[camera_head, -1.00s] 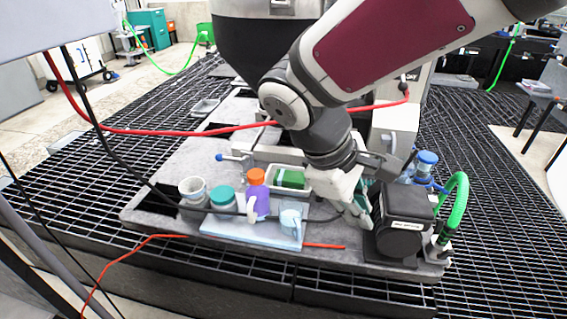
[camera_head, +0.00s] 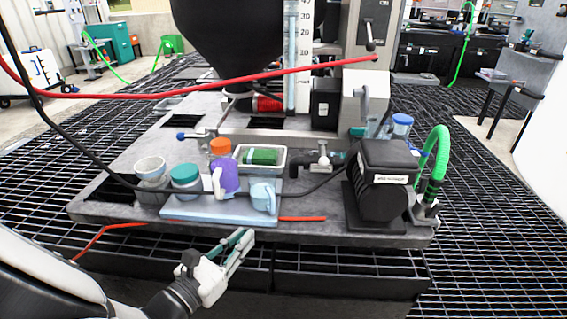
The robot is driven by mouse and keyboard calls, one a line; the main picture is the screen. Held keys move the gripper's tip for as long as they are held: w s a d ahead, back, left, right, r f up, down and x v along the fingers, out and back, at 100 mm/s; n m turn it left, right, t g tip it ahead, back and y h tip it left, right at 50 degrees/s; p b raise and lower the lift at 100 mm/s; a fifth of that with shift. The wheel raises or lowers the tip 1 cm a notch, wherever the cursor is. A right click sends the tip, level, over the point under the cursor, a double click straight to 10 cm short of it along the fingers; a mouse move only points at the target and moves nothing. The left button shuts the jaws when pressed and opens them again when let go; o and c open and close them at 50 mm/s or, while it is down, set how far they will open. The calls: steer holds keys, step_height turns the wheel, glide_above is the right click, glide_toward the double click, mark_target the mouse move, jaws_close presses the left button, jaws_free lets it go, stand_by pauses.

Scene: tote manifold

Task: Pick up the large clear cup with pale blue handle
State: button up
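A pale blue cup with a handle (camera_head: 263,197) stands on the right part of a light blue tray (camera_head: 205,212); it best matches the task's cup, though I cannot tell how clear its wall is. My gripper (camera_head: 246,236) is in front of the grey slab's front edge, below and slightly left of the cup in the picture. Its two teal-lined fingers look apart, with nothing visible between them. The gripper is apart from the cup.
On the grey slab (camera_head: 330,232) are a white-rimmed cup (camera_head: 150,166), a teal-lidded jar (camera_head: 186,178), a purple bottle with orange cap (camera_head: 226,176), and a pale bin holding a green item (camera_head: 262,157). A black box-shaped device (camera_head: 384,180) stands right. A dark cable crosses the slab.

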mark_target(273, 212)
steer(key=b+x, duration=0.1)
steer(key=x, duration=0.3)
steer(key=b+x, duration=0.2)
steer(key=x, duration=0.3)
steer(key=b+x, duration=0.1)
steer(key=x, duration=0.3)
steer(key=shift+w+a+f+b, duration=0.15)
steer(key=shift+w+f+b, duration=0.1)
steer(key=shift+w+b, duration=0.05)
jaws_close()
steer(key=shift+r, duration=0.1)
